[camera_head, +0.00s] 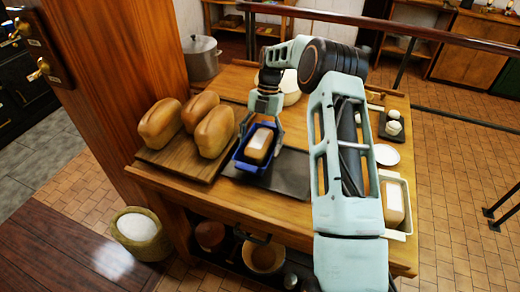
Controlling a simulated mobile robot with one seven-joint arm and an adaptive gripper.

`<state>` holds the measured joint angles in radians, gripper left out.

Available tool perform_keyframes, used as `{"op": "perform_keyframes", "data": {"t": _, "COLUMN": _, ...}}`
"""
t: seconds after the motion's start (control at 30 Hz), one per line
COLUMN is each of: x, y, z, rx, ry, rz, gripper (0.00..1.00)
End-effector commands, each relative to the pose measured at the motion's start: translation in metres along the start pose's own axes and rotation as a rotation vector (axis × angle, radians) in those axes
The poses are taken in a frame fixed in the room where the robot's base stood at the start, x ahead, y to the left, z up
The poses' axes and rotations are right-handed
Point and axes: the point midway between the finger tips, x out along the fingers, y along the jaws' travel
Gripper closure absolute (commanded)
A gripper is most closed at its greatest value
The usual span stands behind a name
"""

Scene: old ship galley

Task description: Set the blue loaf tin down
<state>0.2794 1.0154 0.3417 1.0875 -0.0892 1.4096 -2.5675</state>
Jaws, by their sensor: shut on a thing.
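The blue loaf tin (251,169) is at the left-middle of the wooden table, with a brown loaf (259,142) bearing a pale patch on top inside it. My gripper (263,127) reaches down from above and is shut on the tin, with fingers at its far part. The tin is over the left part of a flat dark slab (291,176), beside the wooden board. I cannot tell whether its underside touches the slab or hangs just above it.
Several loaves (214,131) stand on a wooden board (178,160) close left of the tin. A white tin with a loaf (393,203), a small white plate (386,154) and a dark tray with white lumps (391,127) are at right. A pale bowl (291,92) stands behind my gripper.

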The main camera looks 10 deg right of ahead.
Motion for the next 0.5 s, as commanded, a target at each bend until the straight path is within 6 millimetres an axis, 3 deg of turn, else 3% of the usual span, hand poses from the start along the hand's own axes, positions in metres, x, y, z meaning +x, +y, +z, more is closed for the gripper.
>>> {"op": "perform_keyframes", "data": {"t": 0.17, "x": 0.021, "y": -0.002, "z": 0.009, "rx": 0.001, "ry": 0.001, "rz": -0.001, "gripper": 0.55}}
{"op": "perform_keyframes", "data": {"t": 0.5, "x": 0.025, "y": -0.002, "z": 0.011, "rx": 0.0, "ry": 0.0, "rz": -0.001, "gripper": 0.55}}
